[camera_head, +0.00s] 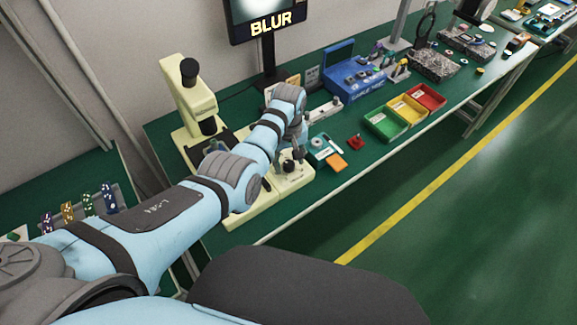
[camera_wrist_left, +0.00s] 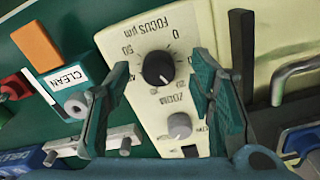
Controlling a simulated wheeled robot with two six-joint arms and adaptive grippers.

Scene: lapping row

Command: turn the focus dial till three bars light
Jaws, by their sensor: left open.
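The focus dial (camera_wrist_left: 158,69) is a round black knob on a cream panel (camera_wrist_left: 125,42) marked "FOCUS µm"; the print appears upside down in the left wrist view. My left gripper (camera_wrist_left: 163,78) is open, one finger on each side of the dial; I cannot tell whether either touches it. A smaller grey zoom knob (camera_wrist_left: 180,126) sits beside the dial. In the head view my left arm reaches over the cream microscope (camera_head: 190,95), and the gripper is partly hidden by the arm. The monitor (camera_head: 268,22) reads "BLUR"; I see no lit bars. My right gripper is out of view.
A teal box (camera_wrist_left: 66,85) labelled "CLEAN" and an orange block (camera_wrist_left: 37,46) lie beside the panel. Green benchtop (camera_head: 330,190) is clear near the front edge.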

